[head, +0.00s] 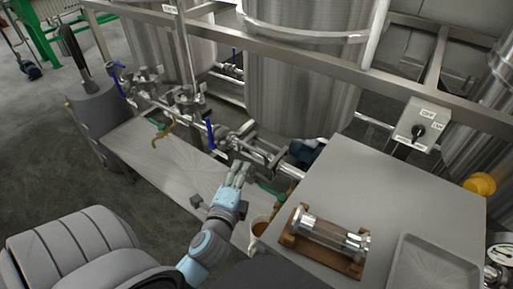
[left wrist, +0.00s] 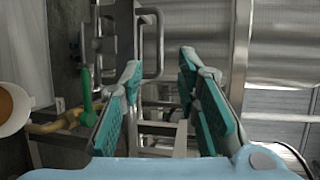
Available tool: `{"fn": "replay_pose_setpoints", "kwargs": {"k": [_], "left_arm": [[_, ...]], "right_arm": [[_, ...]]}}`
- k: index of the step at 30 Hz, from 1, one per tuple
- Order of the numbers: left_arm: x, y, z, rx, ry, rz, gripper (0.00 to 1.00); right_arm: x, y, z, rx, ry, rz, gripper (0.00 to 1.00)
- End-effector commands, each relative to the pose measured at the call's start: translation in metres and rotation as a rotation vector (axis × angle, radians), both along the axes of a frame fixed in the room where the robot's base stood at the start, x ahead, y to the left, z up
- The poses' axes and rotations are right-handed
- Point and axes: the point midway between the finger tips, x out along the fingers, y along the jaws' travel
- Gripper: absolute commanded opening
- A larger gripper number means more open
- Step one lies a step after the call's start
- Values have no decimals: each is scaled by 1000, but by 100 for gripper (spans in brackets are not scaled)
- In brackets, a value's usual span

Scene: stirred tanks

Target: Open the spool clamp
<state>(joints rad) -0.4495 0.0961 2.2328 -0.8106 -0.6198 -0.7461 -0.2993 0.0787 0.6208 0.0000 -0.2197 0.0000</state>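My left gripper (head: 239,172) reaches toward the pipework under the large steel tank. In the left wrist view the gripper (left wrist: 160,85) is open, with two teal-padded fingers apart and nothing between them. I cannot make out the spool clamp clearly among these fittings. My right gripper is not in view.
A glass spool (head: 330,235) with steel ends lies in a wooden cradle (head: 292,240) on the grey table (head: 385,190). A tray (head: 432,268) is at right.

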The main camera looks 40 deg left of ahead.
Motion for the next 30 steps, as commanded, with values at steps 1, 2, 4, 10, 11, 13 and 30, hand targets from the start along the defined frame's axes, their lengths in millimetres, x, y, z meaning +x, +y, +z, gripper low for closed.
{"fn": "replay_pose_setpoints", "kwargs": {"k": [1,2,4,10,11,13,30], "left_arm": [[11,4,-1,2,-3,-2,30],[18,7,-3,3,-4,-4,30],[37,14,-8,3,-4,-5,30],[86,36,-19,0,-1,-3,30],[92,39,-20,-2,-2,-3,30],[101,43,-23,-1,0,-3,30],[114,50,-24,-4,-1,-1,7]], "right_arm": [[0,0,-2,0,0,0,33],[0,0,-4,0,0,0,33],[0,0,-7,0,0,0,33],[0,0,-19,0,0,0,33],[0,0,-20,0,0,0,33],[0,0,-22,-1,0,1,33],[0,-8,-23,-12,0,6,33]]}}
